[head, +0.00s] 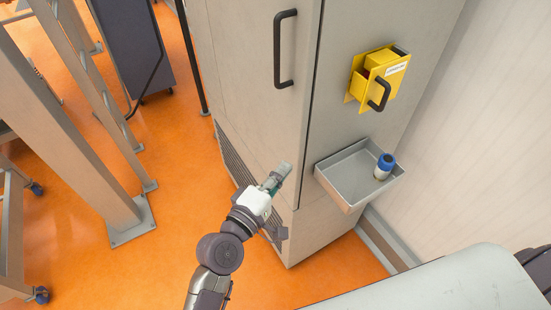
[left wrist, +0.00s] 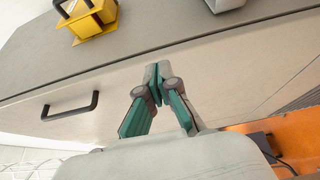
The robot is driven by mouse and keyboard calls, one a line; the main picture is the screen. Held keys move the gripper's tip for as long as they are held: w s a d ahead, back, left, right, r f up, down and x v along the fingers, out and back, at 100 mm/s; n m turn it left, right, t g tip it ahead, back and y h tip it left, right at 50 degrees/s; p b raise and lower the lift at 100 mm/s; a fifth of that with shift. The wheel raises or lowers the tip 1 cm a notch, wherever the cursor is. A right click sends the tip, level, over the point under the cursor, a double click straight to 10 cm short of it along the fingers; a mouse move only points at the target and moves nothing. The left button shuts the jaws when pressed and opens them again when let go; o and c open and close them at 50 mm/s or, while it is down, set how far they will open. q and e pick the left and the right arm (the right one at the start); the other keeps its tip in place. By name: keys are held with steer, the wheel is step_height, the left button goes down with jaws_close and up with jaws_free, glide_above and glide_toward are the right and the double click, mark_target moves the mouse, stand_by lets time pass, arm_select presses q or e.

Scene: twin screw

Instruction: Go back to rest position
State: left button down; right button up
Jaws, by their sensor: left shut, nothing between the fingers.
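My left gripper (head: 284,172) is in front of the tall grey cabinet (head: 255,110), left of the metal tray, in the head view. Its fingers are shut with nothing between them. The left wrist view shows its closed fingertips (left wrist: 158,76) in front of the cabinet face, apart from the handle and the tray. My right gripper is in neither view.
A grey metal tray (head: 343,189) on the cabinet holds a blue-capped white bottle (head: 384,166). Above it is a yellow box with a black handle (head: 372,80). A black door handle (head: 284,48) juts out. A grey post (head: 75,130) stands left; orange floor (head: 165,215) between is clear.

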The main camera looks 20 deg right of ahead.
arm_select(q)
steer(key=s+a+f+m+g+y+b, duration=0.1)
steer(key=s+a+f+y, duration=0.25)
steer(key=f, duration=0.95)
steer(key=s+a+f+m+g+y+b, duration=0.15)
steer(key=a+f, duration=0.35)
steer(key=f, duration=0.7)
steer(key=s+a+f+m+g+y, duration=0.25)
steer(key=s+a+f, duration=0.2)
steer(key=f, duration=0.85)
steer(key=s+a+f+m+g+y+b, duration=0.1)
steer(key=s+a+f+m+g+y, duration=0.15)
steer(key=s+a+f, duration=0.8)
steer(key=s+a+f+m+g+y, duration=0.1)
steer(key=s+a+f, duration=0.5)
steer(key=s, duration=0.2)
steer(key=s+a+f+m+g+y+b, duration=0.1)
steer(key=s+a+f+m+g+y, duration=0.1)
steer(key=s+a+f, duration=0.4)
steer(key=shift+s+a+y, duration=0.3)
steer(key=shift+s+a, duration=0.3)
steer(key=shift+s, duration=0.5)
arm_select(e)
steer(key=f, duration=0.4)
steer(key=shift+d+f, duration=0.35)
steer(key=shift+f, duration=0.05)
arm_select(q)
steer(key=shift+f, duration=0.1)
